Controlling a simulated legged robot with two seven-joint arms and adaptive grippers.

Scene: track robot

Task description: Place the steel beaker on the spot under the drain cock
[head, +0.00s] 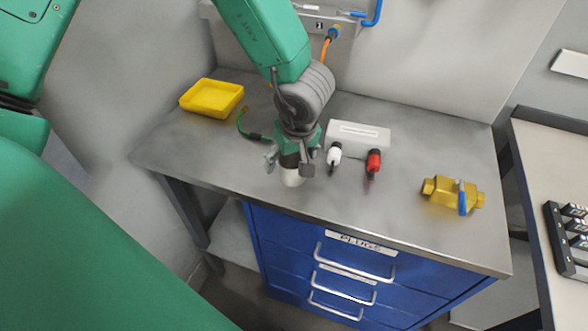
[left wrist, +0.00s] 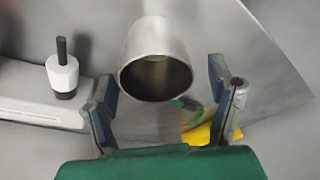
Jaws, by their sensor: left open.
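The steel beaker (head: 292,178) is on the grey bench near its front edge, mostly hidden by my left gripper (head: 290,163) above it. In the left wrist view the beaker (left wrist: 155,45) is a plain metal cylinder, its open mouth facing the camera. My left gripper (left wrist: 165,85) is open, one finger on each side of the mouth, with visible gaps. No spot mark shows clearly. A brass valve body with a blue lever (head: 455,194) sits on the right of the bench; I cannot tell whether it is the drain cock. My right gripper is not in view.
A yellow tray (head: 211,98) stands at the back left, beside a green cable (head: 246,127). A pale block (head: 358,137) with a white plug (head: 334,154) and a red plug (head: 374,161) is right of the gripper. Blue drawers (head: 345,270) are below.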

